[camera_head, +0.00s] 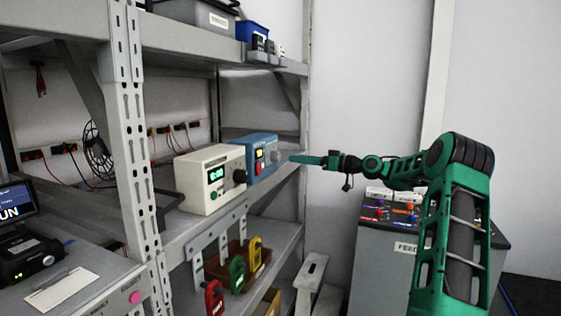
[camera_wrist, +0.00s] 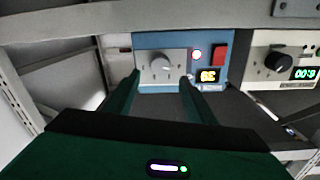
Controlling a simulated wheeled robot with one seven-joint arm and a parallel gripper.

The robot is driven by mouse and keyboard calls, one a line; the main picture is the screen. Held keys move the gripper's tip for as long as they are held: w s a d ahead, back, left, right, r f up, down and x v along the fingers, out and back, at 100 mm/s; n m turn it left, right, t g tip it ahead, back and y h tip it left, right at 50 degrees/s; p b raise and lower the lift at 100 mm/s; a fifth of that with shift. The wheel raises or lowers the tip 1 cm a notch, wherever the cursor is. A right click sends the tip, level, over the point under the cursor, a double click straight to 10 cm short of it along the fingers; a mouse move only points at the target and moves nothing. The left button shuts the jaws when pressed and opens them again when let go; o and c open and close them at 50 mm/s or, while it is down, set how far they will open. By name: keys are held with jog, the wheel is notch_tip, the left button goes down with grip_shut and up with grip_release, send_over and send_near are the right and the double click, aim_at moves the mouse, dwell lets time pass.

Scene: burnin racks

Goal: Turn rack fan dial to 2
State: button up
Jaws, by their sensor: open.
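The blue box (camera_head: 252,146) stands on the middle shelf in the head view. In the head view my gripper (camera_head: 300,159) points left at the box's front. In the wrist view its open fingers (camera_wrist: 159,83) stand to the lower left and right of the dial, with nothing between them. I cannot tell whether they touch the panel. The dial's setting is too small to read.
A cream box (camera_head: 211,178) with a black knob and green display stands beside the blue one, nearer the head camera. Red, green and yellow padlock-shaped pieces (camera_head: 237,274) hang below the shelf. A grey cabinet (camera_head: 400,262) stands right, below my arm. A shelf runs above.

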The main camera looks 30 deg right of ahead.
aim_at(280, 156)
jog(key=x, duration=0.7)
jog(key=shift+w+a, duration=0.15)
jog(key=shift+w, duration=0.1)
jog(key=c, duration=1)
